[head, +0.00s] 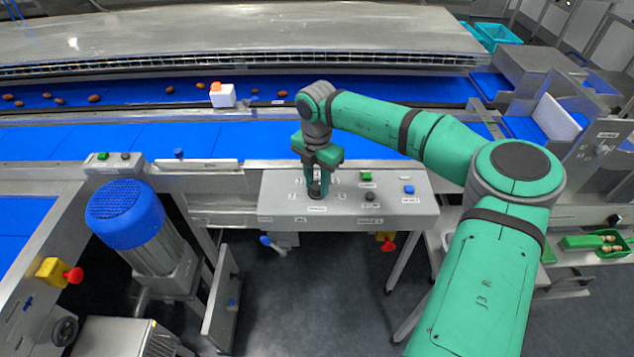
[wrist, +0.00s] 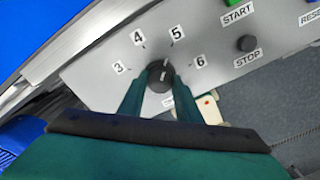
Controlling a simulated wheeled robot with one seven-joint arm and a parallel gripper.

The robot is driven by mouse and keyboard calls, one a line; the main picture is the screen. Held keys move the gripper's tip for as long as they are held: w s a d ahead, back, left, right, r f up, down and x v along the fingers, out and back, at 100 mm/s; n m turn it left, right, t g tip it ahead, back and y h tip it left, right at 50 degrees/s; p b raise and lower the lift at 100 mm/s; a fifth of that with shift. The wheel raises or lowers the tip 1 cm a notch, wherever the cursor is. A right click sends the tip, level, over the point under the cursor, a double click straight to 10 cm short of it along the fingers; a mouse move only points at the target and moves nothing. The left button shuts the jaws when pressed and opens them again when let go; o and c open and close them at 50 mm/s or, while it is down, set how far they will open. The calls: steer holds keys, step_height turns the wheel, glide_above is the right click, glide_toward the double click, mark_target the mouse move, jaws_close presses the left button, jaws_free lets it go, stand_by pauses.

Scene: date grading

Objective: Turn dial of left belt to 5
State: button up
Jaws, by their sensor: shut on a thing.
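The dial is a dark round knob on a grey control panel (head: 400,212). In the wrist view the dial (wrist: 159,82) sits below an arc of number labels, 3, 4, 5 (wrist: 177,32) and 6. A short light line on the dial points up, roughly towards the 5. My gripper (wrist: 160,88) is shut on the dial, with one green finger on each side of it. In the head view my gripper (head: 318,188) points down onto the left part of the panel, and it partly hides the dial and numbers.
Right of the dial are a green START button (head: 366,177), a dark STOP button (head: 370,197) and a blue RESET button (head: 408,190). Behind runs a blue belt (head: 230,138); dates (head: 95,98) lie farther back. A blue-capped motor (head: 125,213) stands at left.

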mark_target(316, 185)
stand_by(0.5)
steer(key=o, duration=1.1)
steer(key=shift+c, duration=0.2)
steer(key=shift+r, duration=0.1)
step_height(316, 185, up, 11)
steer(key=shift+a+f, duration=0.1)
steer(key=shift+f, duration=0.15)
